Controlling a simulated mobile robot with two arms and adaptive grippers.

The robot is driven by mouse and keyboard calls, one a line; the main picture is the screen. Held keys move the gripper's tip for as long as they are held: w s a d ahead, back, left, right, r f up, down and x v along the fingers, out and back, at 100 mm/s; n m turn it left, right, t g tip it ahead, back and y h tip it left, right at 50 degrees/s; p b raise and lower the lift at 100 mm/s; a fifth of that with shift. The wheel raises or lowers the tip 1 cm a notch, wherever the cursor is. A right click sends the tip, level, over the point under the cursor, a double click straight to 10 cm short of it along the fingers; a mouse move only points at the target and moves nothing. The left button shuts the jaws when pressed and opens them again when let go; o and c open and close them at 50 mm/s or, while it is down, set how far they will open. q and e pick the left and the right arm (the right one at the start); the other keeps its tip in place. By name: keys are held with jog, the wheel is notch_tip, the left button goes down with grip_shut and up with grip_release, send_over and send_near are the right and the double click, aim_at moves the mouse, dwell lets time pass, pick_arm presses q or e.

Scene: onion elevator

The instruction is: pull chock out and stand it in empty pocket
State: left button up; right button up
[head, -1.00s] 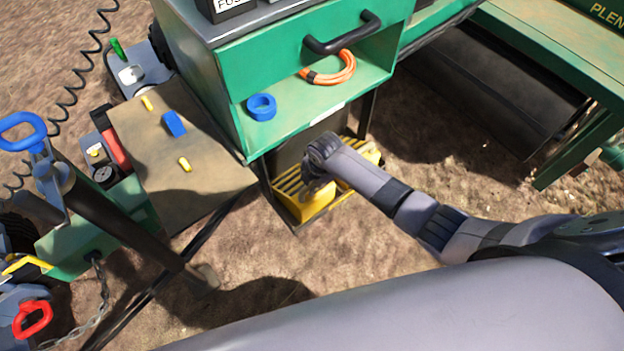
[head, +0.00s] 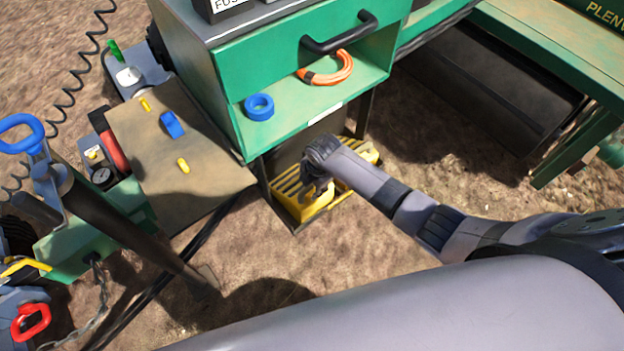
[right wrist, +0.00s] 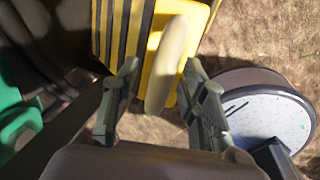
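A yellow chock (head: 303,209) sits low in a slatted yellow rack (head: 288,184) under the green cabinet. My right gripper (head: 316,188) is over the chock and hides part of it. In the right wrist view, the two fingers of my right gripper (right wrist: 165,88) stand apart on either side of a pale yellow, rounded handle-like bar (right wrist: 168,62). Gaps show between the bar and both fingers. Behind the bar are a yellow face and dark stripes. I cannot make out an empty pocket for sure. My left gripper is not in view.
The green cabinet (head: 228,88) overhangs the rack, with a blue tape roll (head: 259,107) and an orange cable coil (head: 327,69) on its shelf. A brown board (head: 185,185) is at left. A round grey-topped thing (right wrist: 268,118) is near the right finger. Bare ground lies in front.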

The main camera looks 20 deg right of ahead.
notch_tip(320, 180, up, 12)
jog(key=s, duration=0.2)
jog(key=s+a+m+t+y, duration=0.1)
jog(key=s+a+m, duration=0.1)
jog(key=s+m, duration=0.8)
jog(key=s+d+r+m+h, duration=0.1)
jog(key=s+d+r+m, duration=0.1)
jog(key=s+d+m, duration=0.4)
jog(key=s+d+r+m+h, duration=0.1)
jog(key=s+r+m, duration=0.1)
jog(key=s+m, duration=0.4)
notch_tip(320, 180, down, 27)
jog(key=s+n, duration=0.2)
jog(key=s, duration=0.1)
jog(key=s+d+f+g, duration=0.2)
jog(key=s+d+f, duration=0.1)
jog(key=s+f, duration=1.2)
jog(key=shift+s, duration=0.5)
jog(key=shift+c, duration=0.5)
